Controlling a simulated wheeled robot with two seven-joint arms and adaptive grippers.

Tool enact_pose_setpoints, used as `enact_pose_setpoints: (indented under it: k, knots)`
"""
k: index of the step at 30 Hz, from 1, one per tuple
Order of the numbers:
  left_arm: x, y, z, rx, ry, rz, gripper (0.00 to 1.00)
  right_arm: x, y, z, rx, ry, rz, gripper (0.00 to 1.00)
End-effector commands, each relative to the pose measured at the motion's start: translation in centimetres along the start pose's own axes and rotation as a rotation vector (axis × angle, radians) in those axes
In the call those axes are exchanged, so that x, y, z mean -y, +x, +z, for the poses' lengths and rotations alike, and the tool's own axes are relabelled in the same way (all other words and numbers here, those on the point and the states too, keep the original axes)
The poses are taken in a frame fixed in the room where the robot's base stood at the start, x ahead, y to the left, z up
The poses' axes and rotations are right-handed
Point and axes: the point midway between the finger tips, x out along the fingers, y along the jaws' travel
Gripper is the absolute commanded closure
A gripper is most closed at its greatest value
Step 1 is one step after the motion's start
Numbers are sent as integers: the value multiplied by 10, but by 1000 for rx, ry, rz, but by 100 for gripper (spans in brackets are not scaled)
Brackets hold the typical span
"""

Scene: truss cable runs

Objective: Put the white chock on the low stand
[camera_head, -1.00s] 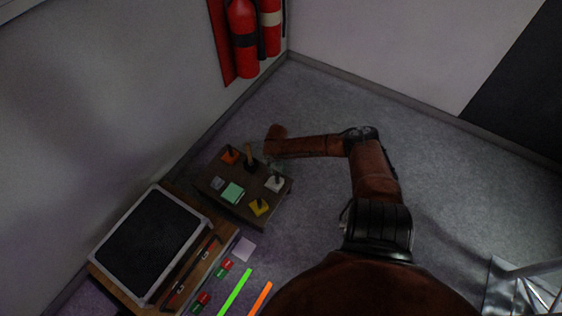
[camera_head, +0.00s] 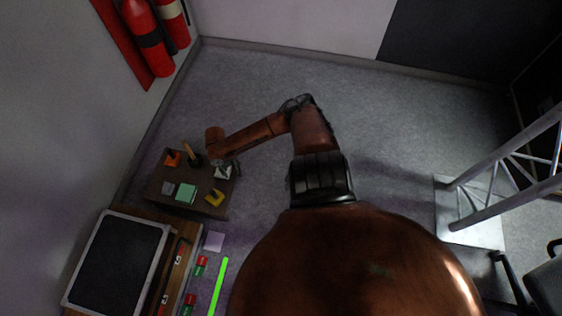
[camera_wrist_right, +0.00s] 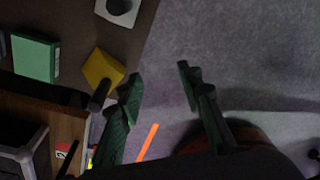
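The white chock (camera_head: 222,172) sits on a small dark brown table (camera_head: 166,199), at its right edge; its dark knob shows. In the wrist view the white chock (camera_wrist_right: 118,9) is at the top edge, partly cut off. I cannot tell which piece is the low stand. My left gripper is in neither view.
The table also holds yellow (camera_head: 214,198), orange (camera_head: 172,158) and green (camera_head: 186,192) pieces. A wooden unit with a black panel (camera_head: 117,262) stands in front of it. Fire extinguishers (camera_head: 148,38) hang on the wall. A metal truss (camera_head: 500,165) stands at right. Open floor lies between.

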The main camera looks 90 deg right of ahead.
Motion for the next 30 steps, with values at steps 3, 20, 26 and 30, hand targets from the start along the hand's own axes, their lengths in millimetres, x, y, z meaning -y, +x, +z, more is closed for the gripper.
enact_pose_setpoints:
  k: [3,20,26,30]
  knots:
    - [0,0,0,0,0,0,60,28,51,-113,-75,211,-34,66]
    - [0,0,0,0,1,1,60,97,-14,-361,-61,1738,23,66]
    - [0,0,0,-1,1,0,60,108,-29,-360,-35,1907,43,66]
    - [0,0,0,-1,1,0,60,107,-29,-360,-35,1908,44,66]
